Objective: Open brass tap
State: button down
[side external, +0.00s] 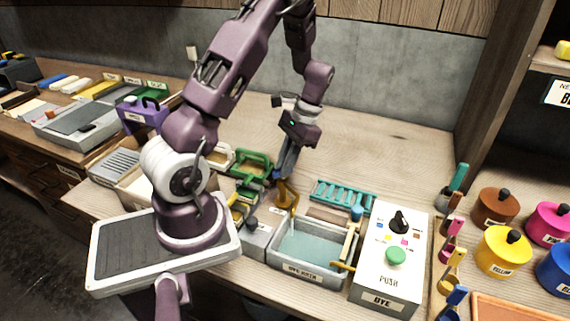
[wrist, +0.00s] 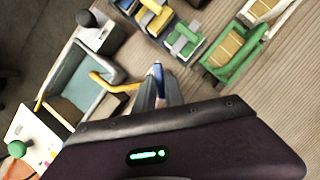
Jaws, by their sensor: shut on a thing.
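The brass tap (side external: 286,196) stands at the back left corner of the grey dye bath (side external: 273,250). In the wrist view its curved yellow spout (wrist: 108,84) reaches toward the bath (wrist: 62,70). My gripper (side external: 280,175) points down at the top of the tap. In the wrist view my gripper (wrist: 158,88) is shut on a narrow blue piece (wrist: 157,69) that seems to be the tap's handle. The fingers hide its lower part and where it joins the tap. I cannot tell whether water runs.
A white dye box (side external: 385,280) with a black knob and green button (side external: 396,256) stands right of the bath. A teal rack (side external: 343,193) lies behind the bath. Green-framed moulds (side external: 251,163) stand left of my gripper.

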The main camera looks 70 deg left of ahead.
jog(key=n, duration=0.2)
jog(key=n+h, duration=0.1)
jog(key=n, duration=0.1)
jog(key=shift+a+t+h, duration=0.15)
jog(key=shift+t+h, duration=0.15)
jog(key=shift+t, duration=0.1)
jog(key=shift+n+t+h, duration=0.3)
jog(key=shift+n+h, duration=0.1)
jog(key=shift+n, duration=1.3)
jog(key=c, duration=1.4)
grip_release()
jog(key=shift+c, duration=0.2)
jog(key=v, duration=0.7)
jog(key=shift+s+a, duration=0.1)
